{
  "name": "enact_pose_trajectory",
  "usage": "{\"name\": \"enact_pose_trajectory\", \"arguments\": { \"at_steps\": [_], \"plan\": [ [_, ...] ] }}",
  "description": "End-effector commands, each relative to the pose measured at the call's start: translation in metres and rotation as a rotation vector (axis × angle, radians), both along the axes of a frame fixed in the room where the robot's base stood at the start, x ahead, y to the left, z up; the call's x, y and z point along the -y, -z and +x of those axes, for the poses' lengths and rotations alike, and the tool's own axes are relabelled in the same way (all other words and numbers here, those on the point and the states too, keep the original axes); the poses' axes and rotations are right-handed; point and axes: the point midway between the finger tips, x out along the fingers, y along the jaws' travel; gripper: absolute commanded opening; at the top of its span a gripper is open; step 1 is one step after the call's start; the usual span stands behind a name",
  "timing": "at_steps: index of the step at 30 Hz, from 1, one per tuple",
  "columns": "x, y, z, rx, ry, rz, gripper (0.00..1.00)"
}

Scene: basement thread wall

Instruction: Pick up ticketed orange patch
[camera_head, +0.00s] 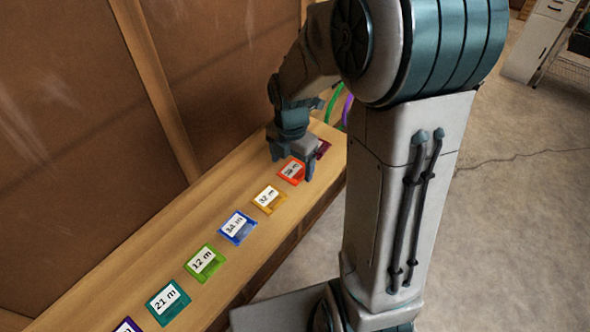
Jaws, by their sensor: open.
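The orange patch (291,180) is a red-orange square with a white ticket on it. It lies flat on the wooden shelf (120,270) near its far end; the ticket's writing is too small to read surely. My gripper (292,164) points down at this patch, its fingers apart, one at the far left side and one at the right edge. The gripper partly covers the patch's far side. I cannot tell whether the fingers touch it or hover just above.
An amber patch (257,207) marked 32 m lies just nearer, then blue (238,240), green (205,276), teal (153,306) and purple patches in a row. A dark maroon patch (323,149) lies just beyond. A brown wall (80,120) backs the shelf.

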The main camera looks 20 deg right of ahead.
Motion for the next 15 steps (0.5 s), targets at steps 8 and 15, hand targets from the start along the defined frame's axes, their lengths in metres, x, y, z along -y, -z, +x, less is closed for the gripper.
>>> {"name": "enact_pose_trajectory", "arguments": {
  "at_steps": [8, 15],
  "plan": [
    [0.0001, 0.0163, -0.0001, 0.001, 0.002, 0.001, 0.82],
    [0.0000, 0.0160, 0.0000, 0.001, 0.001, 0.001, 0.48]
  ]
}}
